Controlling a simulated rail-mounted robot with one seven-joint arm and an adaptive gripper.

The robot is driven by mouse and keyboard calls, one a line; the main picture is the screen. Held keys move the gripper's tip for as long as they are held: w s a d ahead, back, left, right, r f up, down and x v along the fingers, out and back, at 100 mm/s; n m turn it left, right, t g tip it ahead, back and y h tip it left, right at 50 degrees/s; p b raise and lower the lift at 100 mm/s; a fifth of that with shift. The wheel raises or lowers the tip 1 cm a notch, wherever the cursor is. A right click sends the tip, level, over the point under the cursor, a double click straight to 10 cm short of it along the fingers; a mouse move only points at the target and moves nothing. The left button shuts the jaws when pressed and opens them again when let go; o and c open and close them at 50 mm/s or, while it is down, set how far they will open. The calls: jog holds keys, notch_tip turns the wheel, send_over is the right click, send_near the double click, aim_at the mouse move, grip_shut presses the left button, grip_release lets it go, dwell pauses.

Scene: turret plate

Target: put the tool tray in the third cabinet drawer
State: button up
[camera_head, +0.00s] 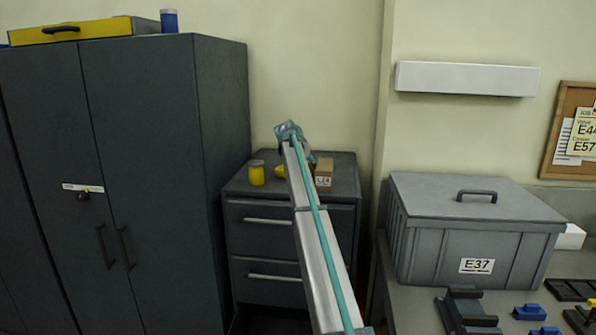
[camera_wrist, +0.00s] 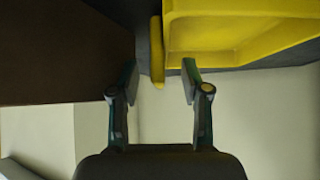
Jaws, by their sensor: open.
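The yellow tool tray (camera_head: 279,171) is on top of the grey drawer cabinet (camera_head: 341,182), partly hidden behind my arm in the head view. In the wrist view the yellow tray (camera_wrist: 240,40) fills the upper right, with a hollow inside. A narrow upright yellow strip, likely its handle, shows between the fingers. My gripper (camera_wrist: 160,72) is open, with one finger on each side of that strip; I cannot tell whether either touches it. In the head view my arm hides the fingers. Two closed drawer fronts show; a dark shape below them may be the third drawer, pulled out.
A yellow can (camera_head: 257,173) and a small brown labelled box (camera_head: 323,174) stand on the drawer cabinet near the tray. A tall dark cabinet (camera_head: 150,180) stands close at left. A large grey lidded bin (camera_head: 420,247) sits on the bench at right.

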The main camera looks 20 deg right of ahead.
aim_at(311, 168)
jog(key=p+x, duration=0.2)
jog(key=x, duration=0.2)
jog(key=shift+w+d+f, duration=0.1)
jog(key=shift+f, duration=0.05)
jog(key=shift+c, duration=0.4)
grip_shut()
